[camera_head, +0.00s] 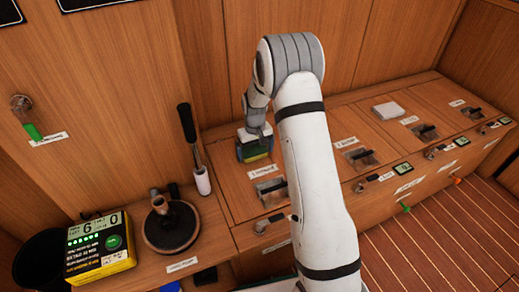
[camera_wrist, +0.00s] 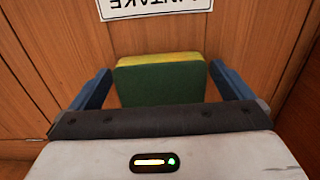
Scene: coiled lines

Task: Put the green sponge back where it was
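The green sponge (camera_wrist: 160,87) has a yellow layer along one edge. It sits between the two blue fingers of my gripper (camera_wrist: 160,88) in the wrist view, with a finger close on each side. I cannot tell whether the fingers press on it. In the head view the sponge (camera_head: 255,151) is under my gripper (camera_head: 254,138), at the back of the wooden counter. Its underside is hidden, so I cannot tell whether it rests on the counter.
A labelled counter (camera_head: 232,195) with latches runs right, with a white pad (camera_head: 388,111) on it. Left stand a black-handled lever (camera_head: 193,145), a round black device (camera_head: 171,228) and a yellow box with a display (camera_head: 97,247). A wooden wall is close behind my gripper.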

